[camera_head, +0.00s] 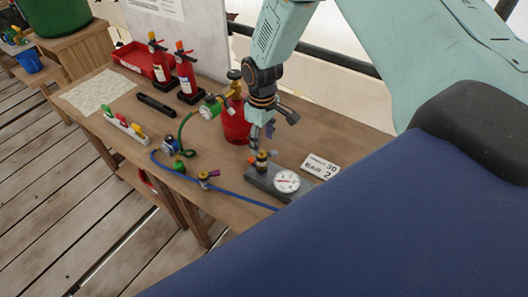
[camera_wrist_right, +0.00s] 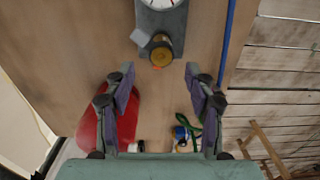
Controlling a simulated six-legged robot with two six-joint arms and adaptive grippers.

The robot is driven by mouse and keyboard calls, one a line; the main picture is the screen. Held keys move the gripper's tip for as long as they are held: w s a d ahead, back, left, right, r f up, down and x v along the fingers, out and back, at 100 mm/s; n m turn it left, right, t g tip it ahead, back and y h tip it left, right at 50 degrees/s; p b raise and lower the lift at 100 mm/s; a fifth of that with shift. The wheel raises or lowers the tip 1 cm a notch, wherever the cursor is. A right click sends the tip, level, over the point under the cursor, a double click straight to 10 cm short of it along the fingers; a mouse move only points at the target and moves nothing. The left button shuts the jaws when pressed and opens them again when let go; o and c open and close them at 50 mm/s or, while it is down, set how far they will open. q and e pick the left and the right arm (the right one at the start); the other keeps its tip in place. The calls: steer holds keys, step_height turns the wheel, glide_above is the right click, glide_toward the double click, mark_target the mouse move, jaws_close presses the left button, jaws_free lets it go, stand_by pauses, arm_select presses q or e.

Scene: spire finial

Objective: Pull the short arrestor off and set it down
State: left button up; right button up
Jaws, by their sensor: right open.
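A short dark and brass fitting, which I take for the short arrestor (camera_head: 262,160), stands upright on a grey block (camera_head: 254,178) with a round white gauge (camera_head: 286,181). In the right wrist view its round brass end (camera_wrist_right: 161,55) shows just beyond the fingertips, with a bit of orange at its edge. My right gripper (camera_head: 263,137) points down just above the fitting. In the wrist view its two fingers (camera_wrist_right: 158,72) are apart with nothing between them. My left gripper is not seen.
A red cylinder (camera_head: 236,124) stands close beside my right gripper. A blue hose (camera_head: 238,193) runs along the bench's front edge, with a valve fitting (camera_head: 205,179) near it. A white card (camera_head: 320,167) lies right of the block. Two small extinguishers (camera_head: 186,75) stand further back.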

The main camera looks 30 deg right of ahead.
mark_target(262, 154)
steer(key=shift+w, duration=0.15)
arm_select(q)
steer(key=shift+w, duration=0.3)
arm_select(e)
steer(key=shift+a, duration=0.15)
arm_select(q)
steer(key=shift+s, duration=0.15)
arm_select(e)
steer(key=shift+s+r, duration=0.15)
steer(key=shift+s, duration=0.05)
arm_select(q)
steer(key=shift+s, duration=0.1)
arm_select(e)
steer(key=shift+s+f, duration=0.1)
steer(key=shift+f, duration=0.15)
step_height(262, 154, down, 7)
steer(key=b, duration=0.6)
steer(key=shift+f, duration=0.2)
steer(key=shift+w+f+b, duration=0.25)
steer(key=shift+f+b, duration=0.3)
steer(key=shift+f, duration=0.15)
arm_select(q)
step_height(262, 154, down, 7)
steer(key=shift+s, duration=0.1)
arm_select(e)
steer(key=shift+s+r, duration=0.1)
steer(key=shift+s, duration=0.05)
